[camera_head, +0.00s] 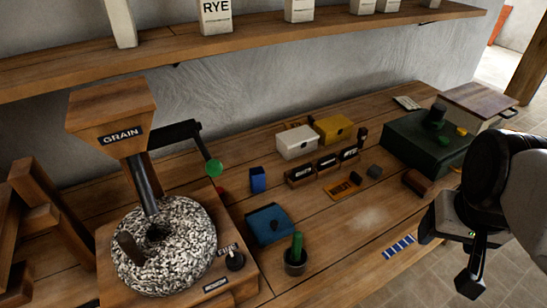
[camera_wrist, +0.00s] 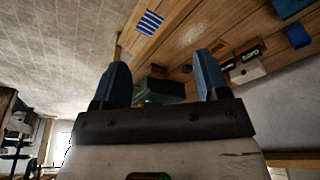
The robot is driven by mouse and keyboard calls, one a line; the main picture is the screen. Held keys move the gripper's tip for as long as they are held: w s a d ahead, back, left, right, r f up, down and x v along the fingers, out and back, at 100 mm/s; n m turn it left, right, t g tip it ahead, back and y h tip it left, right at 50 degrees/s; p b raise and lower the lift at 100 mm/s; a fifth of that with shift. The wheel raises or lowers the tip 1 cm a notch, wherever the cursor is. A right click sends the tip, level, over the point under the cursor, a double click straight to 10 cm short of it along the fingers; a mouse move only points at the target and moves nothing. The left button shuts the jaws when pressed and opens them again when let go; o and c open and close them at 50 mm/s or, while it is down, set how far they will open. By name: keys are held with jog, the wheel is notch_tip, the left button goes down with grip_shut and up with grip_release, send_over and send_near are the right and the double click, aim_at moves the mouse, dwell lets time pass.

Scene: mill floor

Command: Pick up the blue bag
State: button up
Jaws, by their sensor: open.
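A small blue block-like bag (camera_head: 258,179) stands upright on the wooden bench, right of the grain mill, in the head view. It also appears as a blue shape in the wrist view (camera_wrist: 297,36), near the right edge. My gripper (camera_wrist: 162,70) is open and empty, its two blue-grey fingers wide apart in the wrist view. In the head view my arm is at the far right, beyond the bench's front edge, well away from the bag.
A mill with a speckled stone (camera_head: 185,255) stands left. White (camera_head: 296,142) and yellow (camera_head: 333,129) boxes sit behind labelled bins. A dark green case (camera_head: 410,145) is right. A shelf (camera_head: 240,40) overhangs.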

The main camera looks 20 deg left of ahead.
jog(key=w+a+f+m+g+y, duration=0.1)
jog(key=w+a+m+g+y, duration=0.2)
jog(key=w+a, duration=0.5)
jog(key=m+g+y, duration=0.7)
jog(key=m+y, duration=0.1)
send_near(259, 170)
jog(key=s+a, duration=0.1)
jog(key=shift+s+a+f, duration=0.1)
jog(key=shift+a+f, duration=0.15)
jog(key=shift+f, duration=0.15)
jog(key=shift+x, duration=1.3)
jog(key=shift+x, duration=2.55)
